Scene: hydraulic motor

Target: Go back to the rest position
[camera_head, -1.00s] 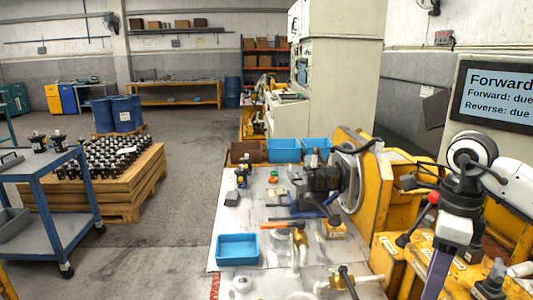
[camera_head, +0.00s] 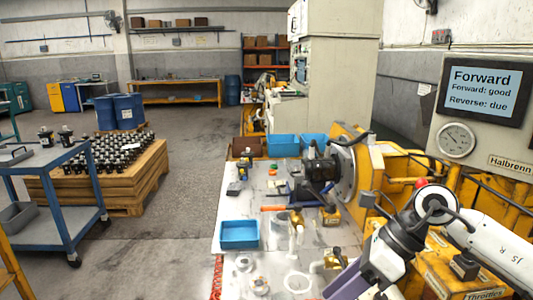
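My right arm (camera_head: 398,245) comes in from the right edge, bends at a dark joint and slants down and left over the bench front. My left arm and gripper are out of view. The dark hydraulic motor (camera_head: 320,172) sits against the round flange of the yellow test stand (camera_head: 372,190). The screen (camera_head: 484,90) reads "Forward", "Forward: good", "Reverse: due". A red knob (camera_head: 421,183) shows just above my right arm's joint.
The bench (camera_head: 230,205) holds a blue tray (camera_head: 239,235), blue bins (camera_head: 283,145) at its back, and several fittings and tools. Yellow equipment marked "Throttles" (camera_head: 465,285) is beside my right arm. A blue cart (camera_head: 50,190) and motor-laden pallet (camera_head: 128,200) stand left, with open floor between.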

